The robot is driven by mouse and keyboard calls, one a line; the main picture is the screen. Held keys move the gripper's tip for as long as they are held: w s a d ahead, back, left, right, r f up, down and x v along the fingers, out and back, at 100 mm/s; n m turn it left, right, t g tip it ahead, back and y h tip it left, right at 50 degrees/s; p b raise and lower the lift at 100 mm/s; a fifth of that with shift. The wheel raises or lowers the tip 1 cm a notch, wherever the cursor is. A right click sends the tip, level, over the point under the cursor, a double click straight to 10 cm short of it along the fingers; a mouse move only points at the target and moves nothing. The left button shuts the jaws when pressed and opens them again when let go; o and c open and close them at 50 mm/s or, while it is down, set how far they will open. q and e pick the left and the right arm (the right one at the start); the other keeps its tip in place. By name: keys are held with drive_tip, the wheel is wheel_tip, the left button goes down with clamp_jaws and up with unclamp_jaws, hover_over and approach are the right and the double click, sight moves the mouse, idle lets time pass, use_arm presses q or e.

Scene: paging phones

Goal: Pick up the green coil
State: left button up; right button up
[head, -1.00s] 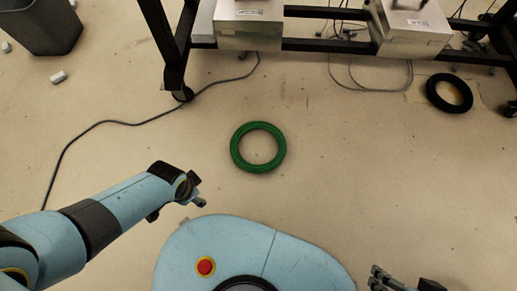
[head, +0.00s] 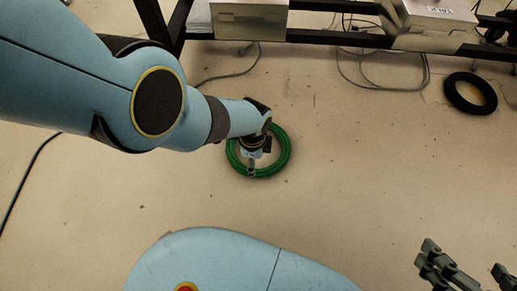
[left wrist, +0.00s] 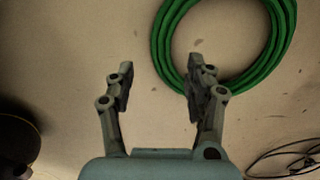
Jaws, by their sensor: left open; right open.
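The green coil (head: 284,160) lies flat on the floor near the middle of the head view, partly hidden by my left arm. My left gripper (head: 252,168) is over the coil's near left part in that view. In the left wrist view the coil (left wrist: 172,62) is at the upper right. There my left gripper (left wrist: 158,82) is open and empty, with its right fingertip overlapping the coil's lower left edge. I cannot tell if they touch. My right gripper (head: 468,270) is open and empty at the lower right, far from the coil.
A black ring (head: 470,93) lies at the right. A dark metal frame with silver boxes (head: 249,20) stands at the back. Grey cables (head: 232,75) run on the floor near it. The floor between the coil and my right gripper is clear.

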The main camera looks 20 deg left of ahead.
use_arm(q)
wheel_tip(320, 180, down, 2)
drive_tip(key=shift+s+f+b, duration=0.1)
drive_tip(key=shift+f+b, duration=0.1)
drive_tip(key=shift+b, duration=0.6)
drive_tip(key=shift+f+b, duration=1)
drive_tip(key=shift+w+f+b, duration=0.25)
drive_tip(key=shift+f+b, duration=0.3)
drive_tip(key=shift+b, duration=0.05)
use_arm(e)
drive_tip(key=w+a+r+n+t+y, duration=0.2)
drive_tip(key=w+r+t, duration=0.6)
drive_tip(key=r+t, duration=0.3)
use_arm(q)
drive_tip(key=shift+f+b, duration=1.35)
drive_tip(key=shift+w, duration=0.1)
clamp_jaws()
use_arm(e)
wheel_tip(320, 180, up, 18)
drive_tip(key=s+a+n+t+y, duration=0.1)
drive_tip(key=n+t+y, duration=0.3)
drive_tip(key=t+y, duration=0.2)
drive_tip(key=shift+s+t+y, duration=0.25)
drive_tip(key=shift+t+y, duration=0.05)
drive_tip(key=shift+y, duration=0.1)
drive_tip(key=shift+a, duration=0.1)
